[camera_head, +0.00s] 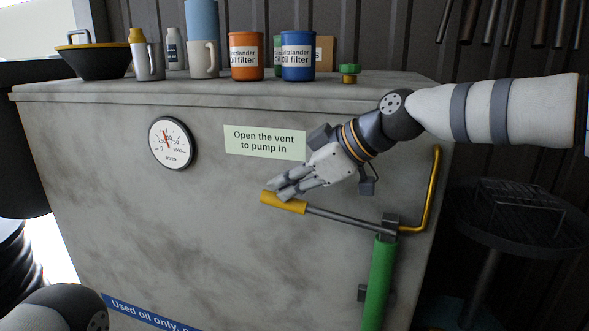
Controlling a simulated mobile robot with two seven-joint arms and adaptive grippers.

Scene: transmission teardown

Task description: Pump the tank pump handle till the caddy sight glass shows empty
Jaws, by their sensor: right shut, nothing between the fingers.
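The tank pump has a green barrel (378,285) on the tank front and a grey lever ending in a yellow handle grip (283,202). The lever slopes slightly up to the left. My right gripper (284,188) is shut with nothing between its fingers. Its fingertips are at the yellow grip, overlapping its upper edge in the picture; I cannot tell whether they touch it. My left gripper is out of view; only a dark joint of my left arm shows at the lower left. No caddy or sight glass is visible.
The grey tank (110,215) carries a round gauge (172,142) and a vent sign (265,140). Oil filter cans (247,57), jugs and a green-topped brass fitting (349,73) stand on top. A yellow pipe (434,185) rises right of the pump. A dark round stand (515,215) is at right.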

